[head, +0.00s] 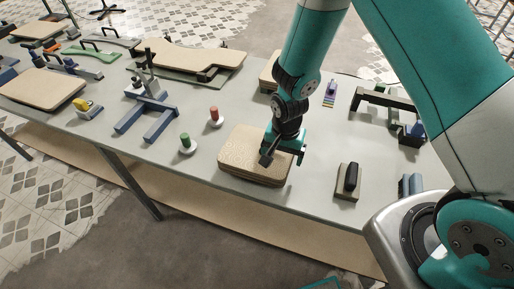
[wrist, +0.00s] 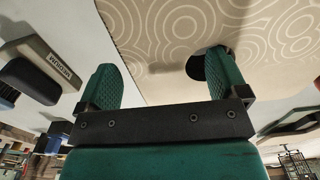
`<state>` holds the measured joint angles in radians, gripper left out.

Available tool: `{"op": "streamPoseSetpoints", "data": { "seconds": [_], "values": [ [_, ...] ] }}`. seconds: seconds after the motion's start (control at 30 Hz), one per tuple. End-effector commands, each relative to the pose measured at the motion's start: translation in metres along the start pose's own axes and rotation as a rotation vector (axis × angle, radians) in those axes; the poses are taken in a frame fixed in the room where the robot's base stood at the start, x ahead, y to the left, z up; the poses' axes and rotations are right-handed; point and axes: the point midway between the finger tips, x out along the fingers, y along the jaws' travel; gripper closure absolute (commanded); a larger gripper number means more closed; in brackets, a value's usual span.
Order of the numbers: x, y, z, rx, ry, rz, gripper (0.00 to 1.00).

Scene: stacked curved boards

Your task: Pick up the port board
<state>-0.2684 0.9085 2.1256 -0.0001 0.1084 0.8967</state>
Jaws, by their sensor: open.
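A stack of tan curved boards (head: 252,152) lies on the grey table near its front edge. No label naming the port board is readable. In the wrist view the top board (wrist: 175,40) is pale with a pattern of rings and wavy lines. My gripper (head: 275,151) is at the right edge of this stack in the head view. In the wrist view my gripper (wrist: 162,72) is open, with one finger beyond the board's edge and the other overlapping the board. I cannot tell whether either finger touches it.
A block with a black handle (head: 351,177) stands right of the stack; the wrist view shows a block marked MEDIUM (wrist: 60,65). A red peg (head: 214,116) and a green peg (head: 186,143) stand to the left. A blue frame (head: 147,128) and other boards lie farther left.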

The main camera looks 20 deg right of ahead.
Motion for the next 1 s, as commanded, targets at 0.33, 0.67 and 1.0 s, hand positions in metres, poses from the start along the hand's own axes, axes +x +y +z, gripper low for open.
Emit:
{"op": "streamPoseSetpoints", "data": {
  "seconds": [0.33,0.67,1.0],
  "values": [
    [0.0,0.0,0.0,0.0,0.001,-0.001,0.61],
    [-0.003,-0.001,-0.001,0.0,0.002,-0.002,0.62],
    [-0.046,-0.002,-0.002,0.0,0.007,-0.008,0.62]
  ]
}}
